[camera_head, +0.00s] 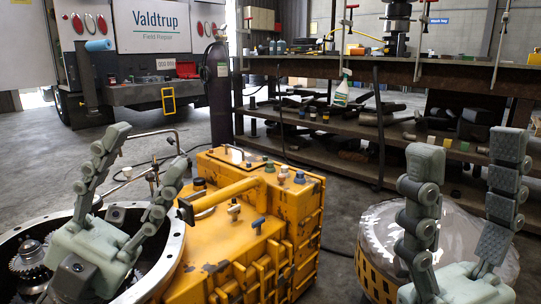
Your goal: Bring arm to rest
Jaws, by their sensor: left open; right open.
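My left gripper (137,172) is at the lower left, its two pale grey-green jointed fingers pointing up and spread wide apart. It is open and empty. It shows in front of a round metal housing (172,262) with gears (34,258) inside, and hides part of its rim and inside. My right gripper (467,162) is at the lower right, with its fingers up and apart. It is open and empty, in front of a round drum-like thing (376,284) with a yellow-and-dark side and a shiny grey top. Whether either gripper touches these cannot be told.
A worn yellow transmission casing (222,238) with a thick handle stands between my grippers. Behind are a metal shelf rack (330,123) with many parts, a dark gas cylinder (217,95) and a service truck (135,65). Bare concrete floor (345,215) shows between the casing and the drum.

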